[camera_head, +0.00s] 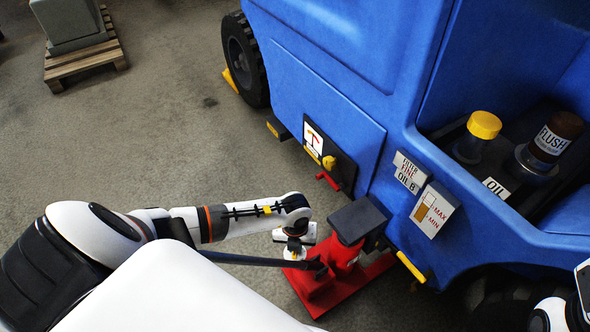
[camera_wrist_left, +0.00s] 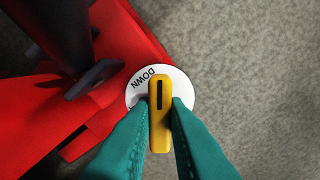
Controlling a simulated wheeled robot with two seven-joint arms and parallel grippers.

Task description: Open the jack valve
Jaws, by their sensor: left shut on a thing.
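The red jack (camera_head: 325,272) stands on the floor beside the blue vehicle, with a dark pad on top and a dark bar running left from it. Its valve is a yellow knob (camera_wrist_left: 159,135) with a black slot, on a white round dial (camera_wrist_left: 180,86) marked DOWN. In the left wrist view, the knob's slotted end points up the picture, right of the word DOWN. My left gripper (camera_wrist_left: 159,108) has its teal fingers shut on the knob, one on each side. The fingers hide the lower part of the dial. My right gripper is not in view.
The blue vehicle (camera_head: 325,75) fills the right, with an open bay holding a yellow-capped jar (camera_head: 483,127) and a FLUSH bottle (camera_head: 553,138). A yellow chock (camera_head: 230,80) sits at its wheel. A wooden pallet (camera_head: 85,62) stands far left.

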